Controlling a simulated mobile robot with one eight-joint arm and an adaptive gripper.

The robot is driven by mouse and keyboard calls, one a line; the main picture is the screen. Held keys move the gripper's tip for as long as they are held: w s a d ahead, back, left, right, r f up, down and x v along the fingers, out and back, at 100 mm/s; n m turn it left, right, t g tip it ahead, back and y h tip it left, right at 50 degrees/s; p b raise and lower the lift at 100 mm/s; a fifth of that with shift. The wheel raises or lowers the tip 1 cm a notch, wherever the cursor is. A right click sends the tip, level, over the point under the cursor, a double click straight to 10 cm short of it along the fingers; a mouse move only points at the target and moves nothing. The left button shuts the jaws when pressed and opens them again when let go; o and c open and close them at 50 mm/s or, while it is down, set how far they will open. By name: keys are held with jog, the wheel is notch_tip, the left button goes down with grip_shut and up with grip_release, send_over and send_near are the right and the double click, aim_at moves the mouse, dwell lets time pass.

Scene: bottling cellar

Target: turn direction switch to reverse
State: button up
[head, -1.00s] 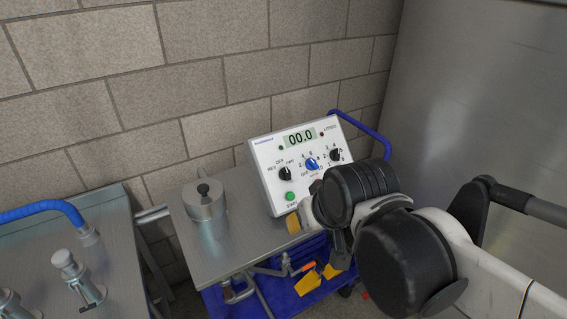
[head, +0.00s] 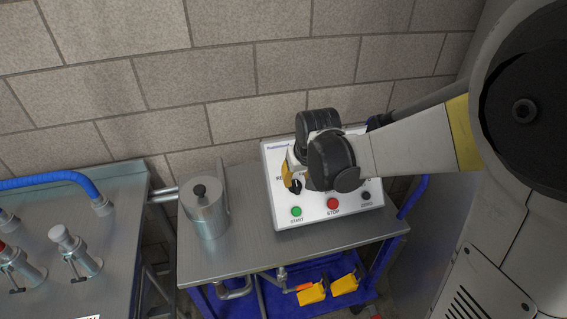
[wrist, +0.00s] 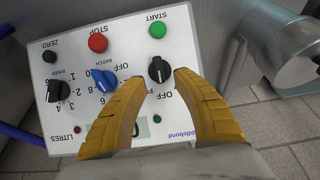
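The direction switch is a black knob (wrist: 160,70) on the white control panel (wrist: 120,25), which appears upside down in the wrist view. Its white mark seems to point toward the label nearest my gripper, but fingers hide part of the lettering. My gripper (wrist: 159,76) is open, with one yellow fingertip on each side of the knob and small gaps visible. I cannot tell how deep the tips reach. In the head view the knob (head: 295,186) shows just beside my yellow fingers (head: 287,180); my wrist hides the upper panel.
Beside the switch are a blue batch knob (wrist: 104,80), a black speed knob (wrist: 56,91), a red stop button (wrist: 98,43) and a green start button (wrist: 157,30). A steel canister (head: 205,212) stands left of the panel on the steel cart top (head: 245,255).

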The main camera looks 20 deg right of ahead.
aim_at(294, 186)
jog(key=b+x, duration=0.1)
jog(key=x, duration=0.3)
jog(key=shift+w+f, duration=0.1)
jog(key=shift+f, duration=0.15)
grip_shut()
jog(key=n+h, duration=0.2)
jog(key=n, duration=0.1)
jog(key=shift+a+n+b, duration=0.15)
jog(key=shift+n+b, duration=0.2)
jog(key=shift+n, duration=0.05)
jog(key=n+t+h+b, duration=0.1)
jog(key=n, duration=0.2)
jog(key=shift+a+h, duration=0.1)
jog(key=shift+h, duration=0.2)
jog(key=shift+n, duration=0.4)
